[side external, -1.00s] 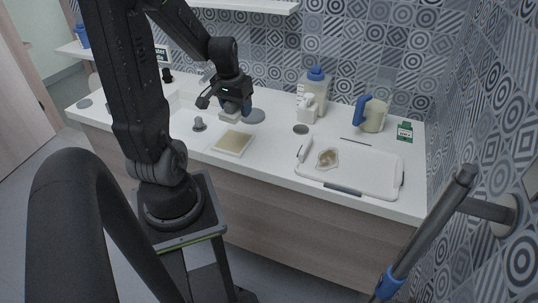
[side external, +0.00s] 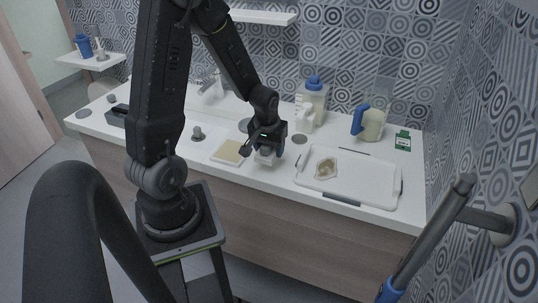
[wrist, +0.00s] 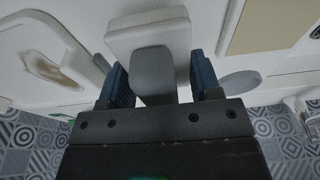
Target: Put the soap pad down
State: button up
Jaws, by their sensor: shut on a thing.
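My gripper (wrist: 160,84) is shut on the soap pad (wrist: 148,22), a white block with a grey grip between my blue fingertips in the wrist view. In the side view my gripper (side external: 268,142) is over the counter, between the tan square board and the white tray. The soap pad (side external: 265,158) shows there as a pale piece under the fingers. I cannot tell whether its underside touches the counter.
The white tray (side external: 376,190) with a brownish stained patch (side external: 326,168) lies to the right. The tan board (side external: 231,152) lies to the left. A blue-capped bottle (side external: 314,98), a white dispenser (side external: 304,120) and a blue-handled jug (side external: 372,124) stand behind. A grey knob (side external: 198,133) stands left.

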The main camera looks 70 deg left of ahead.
aim_at(269, 155)
jog(key=shift+f, duration=1.45)
jog(key=shift+f, duration=0.1)
jog(key=o, duration=1.2)
jog(key=r, duration=0.4)
jog(key=s+d+r, duration=0.1)
jog(key=r, duration=0.6)
jog(key=shift+s+d+r, duration=0.25)
jog(key=shift+d+r, duration=0.05)
jog(key=shift+d, duration=0.05)
jog(key=s+d+r+m+t, duration=0.1)
jog(key=s+d+r+m, duration=0.1)
jog(key=d, duration=0.4)
jog(key=s+d+r+m+t+h, duration=0.1)
jog(key=s+d+r+m, duration=0.2)
jog(key=d+r, duration=0.3)
jog(key=s+d+r+m+t, duration=0.2)
jog(key=d+r+m, duration=0.2)
jog(key=d, duration=0.2)
jog(key=shift+s+r+h, duration=0.15)
jog(key=shift+r+h, duration=0.15)
jog(key=shift+r, duration=0.1)
